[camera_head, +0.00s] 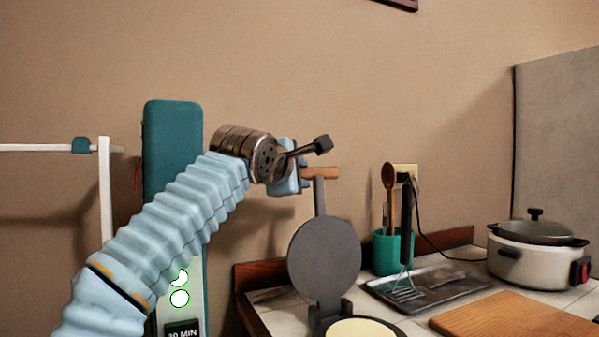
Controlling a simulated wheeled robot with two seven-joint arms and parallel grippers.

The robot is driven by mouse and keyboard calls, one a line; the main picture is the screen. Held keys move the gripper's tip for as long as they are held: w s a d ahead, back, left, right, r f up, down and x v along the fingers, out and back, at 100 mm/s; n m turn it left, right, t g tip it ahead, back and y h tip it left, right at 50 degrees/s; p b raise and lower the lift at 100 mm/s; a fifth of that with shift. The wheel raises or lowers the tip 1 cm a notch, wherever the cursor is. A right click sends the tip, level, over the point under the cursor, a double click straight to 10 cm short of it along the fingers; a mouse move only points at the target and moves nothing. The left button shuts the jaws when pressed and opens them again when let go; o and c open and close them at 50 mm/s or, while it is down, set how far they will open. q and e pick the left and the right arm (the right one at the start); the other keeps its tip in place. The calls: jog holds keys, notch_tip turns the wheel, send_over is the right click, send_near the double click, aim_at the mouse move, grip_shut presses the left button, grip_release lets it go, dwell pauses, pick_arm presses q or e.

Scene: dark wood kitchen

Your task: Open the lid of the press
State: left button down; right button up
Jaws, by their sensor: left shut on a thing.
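The press stands on the tiled counter at the lower middle. Its round dark grey lid (325,258) is raised and nearly upright. A pale yellow disc (362,328) lies on the base below, cut off by the bottom edge. The lid's handle, with a wooden grip (321,173), points up. My left gripper (302,171) comes in from the left and is shut on the handle near the wooden grip. Its fingers are partly hidden by the wrist. My right gripper is not in view.
Right of the lid stand a teal utensil cup (387,252), a dark tray (430,287) with a masher, a wooden board (515,318) and a white cooker (535,265). A teal and white upright unit (172,140) stands behind my left arm.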

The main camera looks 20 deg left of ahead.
pick_arm(q)
jog(key=shift+w+d, duration=0.1)
jog(key=shift+d, duration=0.15)
jog(key=c, duration=0.9)
grip_release()
jog(key=shift+w, duration=0.1)
jog(key=shift+s, duration=0.25)
jog(key=s+b, duration=0.1)
jog(key=s, duration=0.3)
jog(key=s+r, duration=0.1)
jog(key=s, duration=0.3)
jog(key=s+r+b, duration=0.1)
jog(key=s, duration=0.4)
jog(key=shift+d+r+b, duration=0.25)
jog(key=shift+d+b, duration=0.05)
jog(key=shift+d, duration=0.1)
